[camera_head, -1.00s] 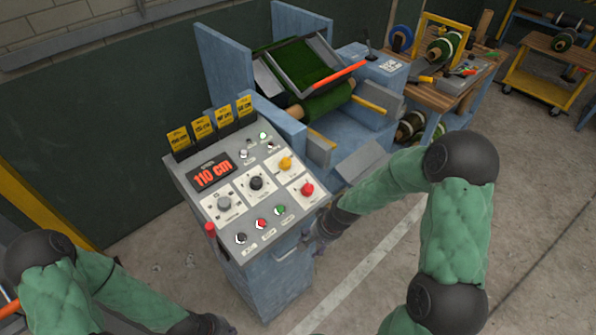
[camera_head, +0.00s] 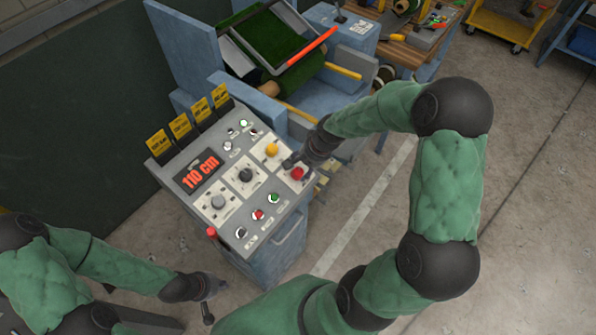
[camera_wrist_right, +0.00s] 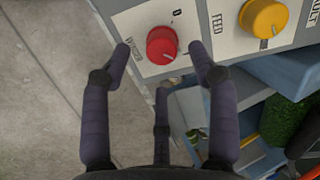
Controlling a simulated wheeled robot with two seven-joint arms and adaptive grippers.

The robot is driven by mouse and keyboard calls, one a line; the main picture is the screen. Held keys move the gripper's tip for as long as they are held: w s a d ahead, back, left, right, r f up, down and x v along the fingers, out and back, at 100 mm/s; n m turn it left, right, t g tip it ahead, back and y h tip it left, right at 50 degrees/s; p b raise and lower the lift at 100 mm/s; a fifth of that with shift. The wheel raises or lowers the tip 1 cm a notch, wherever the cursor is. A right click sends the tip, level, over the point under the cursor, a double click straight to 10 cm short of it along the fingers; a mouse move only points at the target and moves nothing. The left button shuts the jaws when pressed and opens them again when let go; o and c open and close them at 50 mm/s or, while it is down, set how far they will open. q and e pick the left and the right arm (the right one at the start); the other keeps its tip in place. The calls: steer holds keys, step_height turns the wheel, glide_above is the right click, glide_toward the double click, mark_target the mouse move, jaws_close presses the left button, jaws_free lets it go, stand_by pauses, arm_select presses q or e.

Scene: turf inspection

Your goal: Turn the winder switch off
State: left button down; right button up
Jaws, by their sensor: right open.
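A red rotary knob (camera_head: 297,173) sits on a white plate at the right side of the control panel. In the right wrist view the red knob (camera_wrist_right: 162,45) lies between my spread fingers, with a "0" mark above it.
A yellow knob (camera_head: 271,149) marked FEED is close by; a black knob (camera_head: 245,175) and a grey knob (camera_head: 218,202) share the panel. Small buttons line the front edge. A display (camera_head: 197,172) reads 110 cm.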

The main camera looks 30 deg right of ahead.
mark_target(299, 172)
steer(key=shift+x, duration=2.55)
